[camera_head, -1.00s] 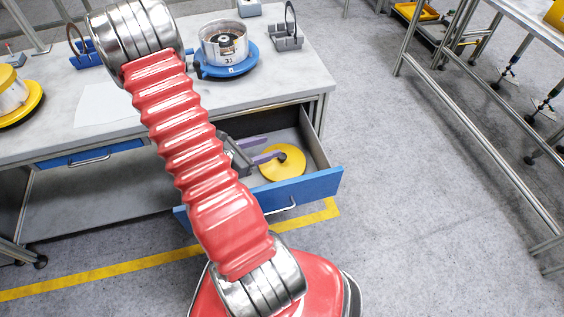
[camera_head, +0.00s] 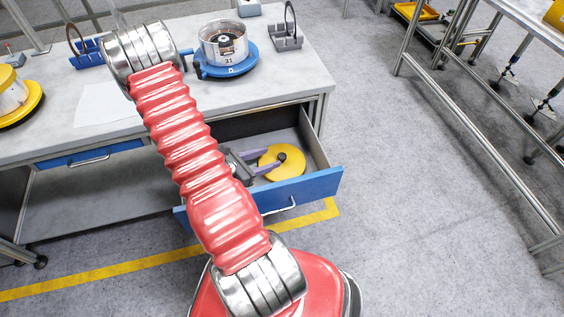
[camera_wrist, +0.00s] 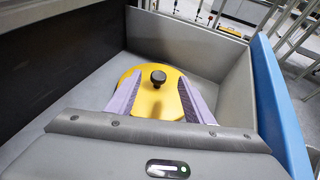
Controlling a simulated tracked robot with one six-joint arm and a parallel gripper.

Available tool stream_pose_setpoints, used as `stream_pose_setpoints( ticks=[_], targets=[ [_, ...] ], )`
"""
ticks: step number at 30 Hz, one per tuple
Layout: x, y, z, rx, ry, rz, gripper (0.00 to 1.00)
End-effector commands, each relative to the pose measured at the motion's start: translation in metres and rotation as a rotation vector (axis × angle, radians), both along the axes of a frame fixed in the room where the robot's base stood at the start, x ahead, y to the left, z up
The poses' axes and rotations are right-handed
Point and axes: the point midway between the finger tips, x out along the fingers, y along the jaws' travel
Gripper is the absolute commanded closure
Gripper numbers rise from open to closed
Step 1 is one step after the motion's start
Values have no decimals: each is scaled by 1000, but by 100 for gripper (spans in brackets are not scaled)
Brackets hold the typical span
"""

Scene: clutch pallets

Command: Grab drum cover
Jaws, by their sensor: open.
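The drum cover (camera_head: 288,167) is a flat yellow disc with a black knob at its centre. It lies in the open blue-fronted drawer (camera_head: 300,191). In the wrist view the drum cover (camera_wrist: 152,117) lies flat on the grey drawer floor, its knob standing up. My gripper (camera_head: 277,164) is inside the drawer, its two purple fingers reaching over the disc. In the wrist view my gripper (camera_wrist: 157,88) is open, with one finger on each side of the knob and gaps between. Whether the fingers touch the disc, I cannot tell.
The drawer's side walls (camera_wrist: 195,45) and blue front stand close around the gripper. On the bench top (camera_head: 130,130) are a metal drum (camera_head: 222,48) on a blue base and a grey holder (camera_head: 286,38). A steel frame (camera_head: 470,120) stands right, with clear floor between.

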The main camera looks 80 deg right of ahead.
Motion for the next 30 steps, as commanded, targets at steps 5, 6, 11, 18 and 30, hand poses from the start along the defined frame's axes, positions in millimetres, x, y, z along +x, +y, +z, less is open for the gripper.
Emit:
stream_pose_setpoints(
  ticks=[5, 6, 11, 18, 30],
  targets=[
    [0, 0, -18, 1, 1, 1, 53],
    [0, 0, -22, 1, 1, 1, 53],
    [-8, -10, -26, 0, 0, -1, 53],
    [-9, -13, -26, -1, -1, 1, 53],
    [-19, -24, -33, 0, 1, -2, 53]
  ],
)
